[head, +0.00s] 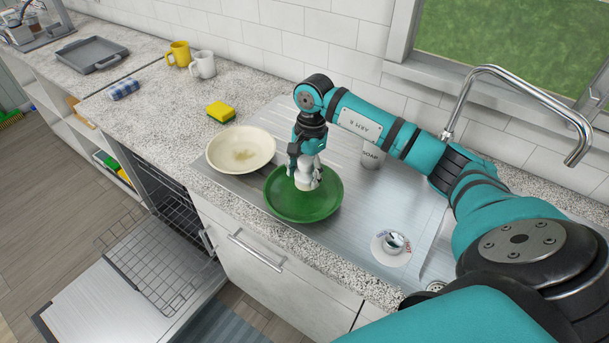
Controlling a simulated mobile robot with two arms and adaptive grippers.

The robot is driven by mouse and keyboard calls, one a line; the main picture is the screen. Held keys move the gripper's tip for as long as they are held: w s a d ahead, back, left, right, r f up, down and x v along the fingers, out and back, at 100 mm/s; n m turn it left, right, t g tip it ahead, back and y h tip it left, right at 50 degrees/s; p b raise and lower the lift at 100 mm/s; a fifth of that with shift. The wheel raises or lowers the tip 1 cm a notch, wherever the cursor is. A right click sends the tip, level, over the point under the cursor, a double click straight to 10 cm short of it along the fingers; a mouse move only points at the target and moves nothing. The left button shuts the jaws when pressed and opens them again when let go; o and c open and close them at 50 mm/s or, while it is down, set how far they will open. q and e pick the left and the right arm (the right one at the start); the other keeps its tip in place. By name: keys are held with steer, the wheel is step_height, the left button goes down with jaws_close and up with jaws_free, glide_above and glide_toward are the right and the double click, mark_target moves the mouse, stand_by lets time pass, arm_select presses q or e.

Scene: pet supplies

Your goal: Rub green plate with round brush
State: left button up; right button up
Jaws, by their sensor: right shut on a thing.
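The green plate (290,205) lies on the metal drainboard beside the sink. My right gripper (305,175) is directly above it, pointing down, and shut on a white round brush (305,178). The brush is over the upper right part of the plate. Its lower end looks to be at the plate's surface, but I cannot tell whether it touches. The gripper hides part of the brush. My left gripper is not in view.
A cream plate (227,142) with a brown stain lies left of the green plate. The dishwasher door (110,305) hangs open below. The tap (500,75) rises at right.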

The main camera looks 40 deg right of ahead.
mark_target(306, 158)
steer(key=shift+r+p, duration=0.35)
steer(key=shift+r, duration=0.6)
steer(key=shift+d+r, duration=0.1)
steer(key=shift+r, duration=0.25)
steer(key=shift+w+r+p, duration=0.1)
steer(key=shift+r+p, duration=0.45)
steer(key=shift+r, duration=0.25)
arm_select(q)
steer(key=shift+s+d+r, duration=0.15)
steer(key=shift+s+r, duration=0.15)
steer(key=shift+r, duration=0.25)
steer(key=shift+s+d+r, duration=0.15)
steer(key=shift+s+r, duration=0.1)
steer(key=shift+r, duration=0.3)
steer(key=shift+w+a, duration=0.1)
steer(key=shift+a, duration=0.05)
